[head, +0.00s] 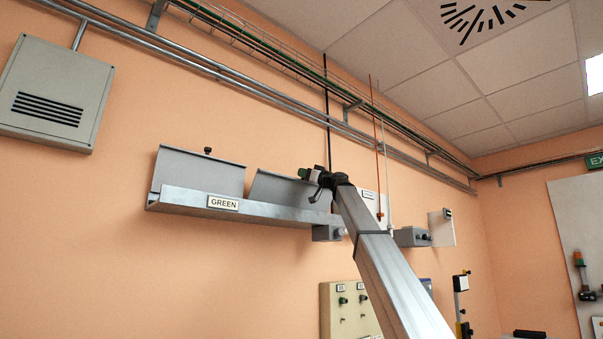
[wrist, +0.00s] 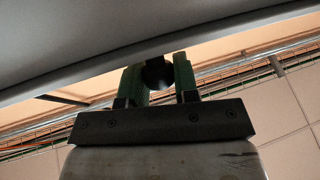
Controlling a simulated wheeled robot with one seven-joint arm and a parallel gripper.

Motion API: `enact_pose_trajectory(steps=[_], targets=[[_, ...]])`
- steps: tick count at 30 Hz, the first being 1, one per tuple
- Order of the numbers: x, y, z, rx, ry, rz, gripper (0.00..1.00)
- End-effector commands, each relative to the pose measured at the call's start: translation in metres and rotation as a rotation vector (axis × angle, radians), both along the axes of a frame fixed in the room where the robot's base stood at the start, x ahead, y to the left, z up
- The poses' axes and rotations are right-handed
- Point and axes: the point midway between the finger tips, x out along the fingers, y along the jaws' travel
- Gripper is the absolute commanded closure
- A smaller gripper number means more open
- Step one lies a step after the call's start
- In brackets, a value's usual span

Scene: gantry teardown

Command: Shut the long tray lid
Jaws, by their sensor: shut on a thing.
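A long grey metal tray (head: 270,212) with a GREEN label is fixed to the wall. Two grey lid panels stand raised at its back: a left lid (head: 200,174) with a black knob on its top edge, and a right lid (head: 280,187), partly hidden by my arm. My gripper (head: 309,175) is at the right lid's top edge. In the wrist view, the green fingers of my gripper (wrist: 158,77) are shut on a round black knob (wrist: 157,72). A grey lid surface (wrist: 120,40) spans the top of that view. Which lid is the long one, I cannot tell.
Conduits and a cable tray (head: 270,95) run along the wall above. A vented grey box (head: 55,95) hangs at the left. A small grey box (head: 411,237) is right of my arm. A beige control panel (head: 348,305) is below. The wall below the tray's left part is clear.

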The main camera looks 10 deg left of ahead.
Motion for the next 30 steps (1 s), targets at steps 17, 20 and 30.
enact_pose_trajectory(steps=[17,20,30], targets=[[-0.021,-0.029,-0.039,0.031,-0.02,0.004,1.0],[-0.025,-0.033,-0.044,0.066,-0.047,0.004,1.0],[-0.034,-0.045,-0.066,0.182,-0.136,0.006,1.0]])
